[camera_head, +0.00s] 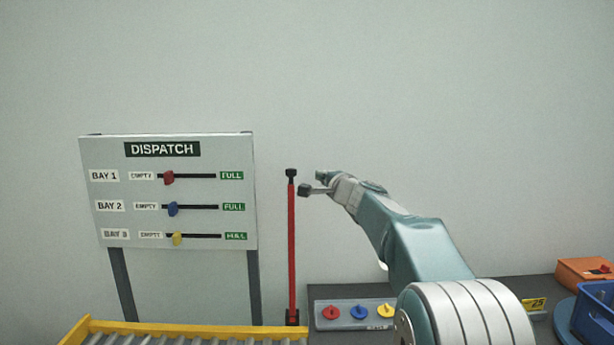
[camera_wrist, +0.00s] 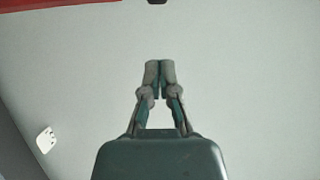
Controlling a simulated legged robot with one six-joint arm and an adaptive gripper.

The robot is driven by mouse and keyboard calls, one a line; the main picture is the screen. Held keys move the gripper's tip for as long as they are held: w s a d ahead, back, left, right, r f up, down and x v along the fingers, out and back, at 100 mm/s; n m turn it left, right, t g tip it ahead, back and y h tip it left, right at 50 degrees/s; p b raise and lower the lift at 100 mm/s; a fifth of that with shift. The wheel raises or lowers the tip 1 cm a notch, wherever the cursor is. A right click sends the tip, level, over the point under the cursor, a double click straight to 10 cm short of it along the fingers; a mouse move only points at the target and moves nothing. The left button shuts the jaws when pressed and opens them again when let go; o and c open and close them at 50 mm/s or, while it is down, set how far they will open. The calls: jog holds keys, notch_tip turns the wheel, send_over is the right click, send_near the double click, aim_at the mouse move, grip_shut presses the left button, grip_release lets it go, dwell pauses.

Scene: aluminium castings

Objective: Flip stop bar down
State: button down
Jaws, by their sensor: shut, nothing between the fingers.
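A red strip, probably the bar (camera_wrist: 50,4), crosses the upper left corner there.
A yellow-framed roller conveyor (camera_head: 200,329) lies at the lower left. Behind it stands the dispatch board (camera_head: 168,190) with three coloured sliders. A tray (camera_head: 354,313) with red, yellow and blue knobs sits on the dark bench. Orange (camera_head: 585,272) and blue (camera_head: 594,318) bins are at the right.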

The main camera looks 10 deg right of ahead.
jog(key=shift+x, duration=4.35)
jog(key=s+a, duration=0.2)
jog(key=s, duration=0.1)
jog(key=shift+s+a+f, duration=0.1)
jog(key=shift+a, duration=0.15)
jog(key=shift+a, duration=0.15)
